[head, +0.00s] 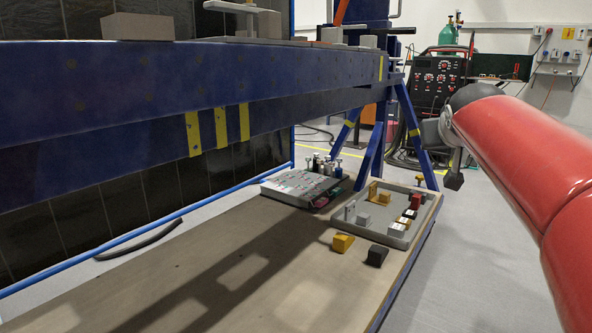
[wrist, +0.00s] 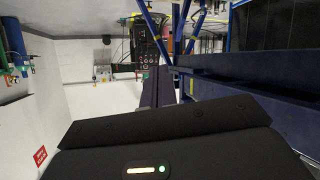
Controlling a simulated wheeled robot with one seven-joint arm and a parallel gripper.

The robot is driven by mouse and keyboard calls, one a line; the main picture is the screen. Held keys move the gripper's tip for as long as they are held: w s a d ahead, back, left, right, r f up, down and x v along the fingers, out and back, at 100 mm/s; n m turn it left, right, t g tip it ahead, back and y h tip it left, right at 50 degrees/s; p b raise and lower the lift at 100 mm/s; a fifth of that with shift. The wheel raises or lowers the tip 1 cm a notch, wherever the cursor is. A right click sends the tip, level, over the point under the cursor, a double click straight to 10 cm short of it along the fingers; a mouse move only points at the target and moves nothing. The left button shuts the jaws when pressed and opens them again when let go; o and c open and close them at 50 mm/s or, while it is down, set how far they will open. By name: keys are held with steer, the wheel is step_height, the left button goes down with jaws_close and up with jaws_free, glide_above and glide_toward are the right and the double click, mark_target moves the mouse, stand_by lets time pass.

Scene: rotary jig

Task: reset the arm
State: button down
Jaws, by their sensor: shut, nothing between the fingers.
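My red arm (head: 525,150) reaches in from the right edge of the head view. My gripper (head: 454,182) hangs at its far end, small and partly hidden by the wrist, over the grey floor to the right of the wooden table. It is shut and empty, touching nothing that I can see. In the wrist view, the dark gripper body fills the bottom, and the shut fingers (wrist: 155,88) point away toward the welding machine and the wall.
A blue rotary jig beam (head: 150,90) crosses the upper left. Below it, the wooden table (head: 200,290) carries a grey tray (head: 400,240) with yellow, white and dark blocks, and two loose blocks beside it. A welding machine (head: 440,85) stands behind. Floor on the right is clear.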

steer(key=s+a+f+g+y, duration=0.15)
steer(key=s+a+f, duration=0.25)
steer(key=s+f, duration=0.5)
steer(key=s+a+f+n+g+y, duration=0.1)
steer(key=s+a+f+g, duration=0.3)
steer(key=s+f, duration=0.55)
steer(key=s+a+f+g+y, duration=0.1)
steer(key=s+a+f+y, duration=0.1)
steer(key=s+a+f, duration=0.55)
steer(key=s+d+r+p, duration=0.2)
steer(key=s+r+p, duration=0.1)
steer(key=r+p, duration=0.8)
steer(key=p, duration=0.2)
steer(key=shift+r+p, duration=0.25)
steer(key=shift+p, duration=0.05)
steer(key=shift+g+h, duration=0.25)
steer(key=shift+a, duration=0.15)
